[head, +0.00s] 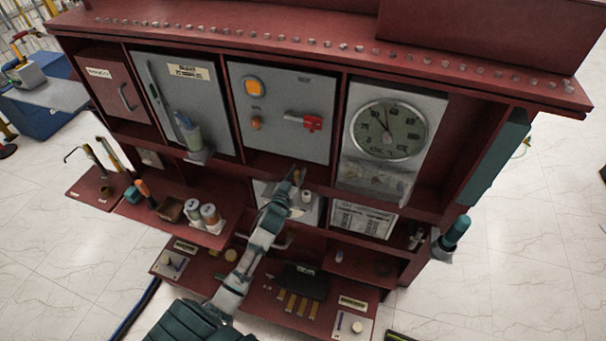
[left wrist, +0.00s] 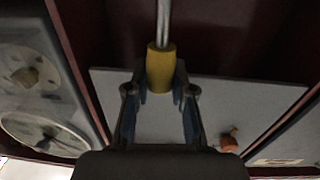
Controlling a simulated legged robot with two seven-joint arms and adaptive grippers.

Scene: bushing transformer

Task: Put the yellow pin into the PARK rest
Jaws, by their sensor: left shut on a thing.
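The yellow pin (left wrist: 161,68) is a yellow grip with a bright metal rod. In the left wrist view, the fingers of my left gripper (left wrist: 160,90) are shut on the yellow grip, and the rod runs up out of the frame. In the head view my left gripper (head: 290,188) is small, in front of the cabinet below the red-handled switch; the pin is hard to make out there. I cannot tell which fixture is the PARK rest, as the labels are too small to read. My right gripper is not in view.
A white cylinder (head: 306,196) is close to my left gripper. Left shelves hold tools and two canisters (head: 210,214). A lower shelf carries a black block (head: 304,281).

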